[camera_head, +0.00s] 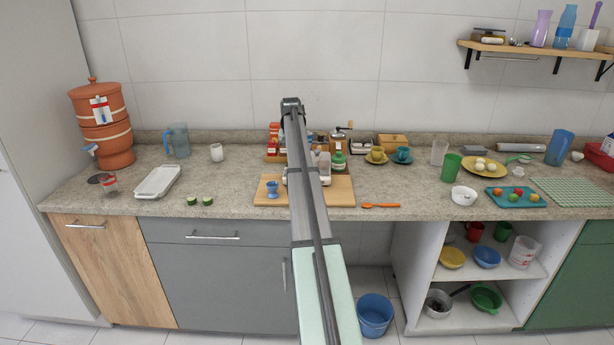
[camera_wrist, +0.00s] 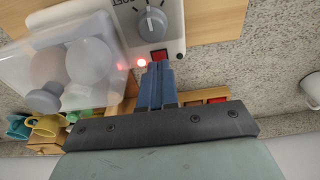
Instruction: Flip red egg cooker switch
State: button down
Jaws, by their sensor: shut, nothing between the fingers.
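The egg cooker (camera_wrist: 172,22) is white, with a grey dial (camera_wrist: 152,22) and a clear lid over rounded shapes. Its small red switch (camera_wrist: 158,54) sits below the dial in the wrist view. A red light (camera_wrist: 141,62) glows beside the switch. My gripper (camera_wrist: 160,66) is shut and empty, its blue-grey fingertips right at the switch's lower edge. I cannot tell whether they touch or press it. In the head view the egg cooker (camera_head: 324,164) stands on a wooden board (camera_head: 340,190), mostly hidden behind my arm, and my gripper is hidden.
A blue egg cup (camera_head: 272,189) stands on the board left of my arm. An orange spoon (camera_head: 381,205) lies at the counter's front. The counter left of the board is mostly clear.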

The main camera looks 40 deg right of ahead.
jog(key=shift+r, duration=2.55)
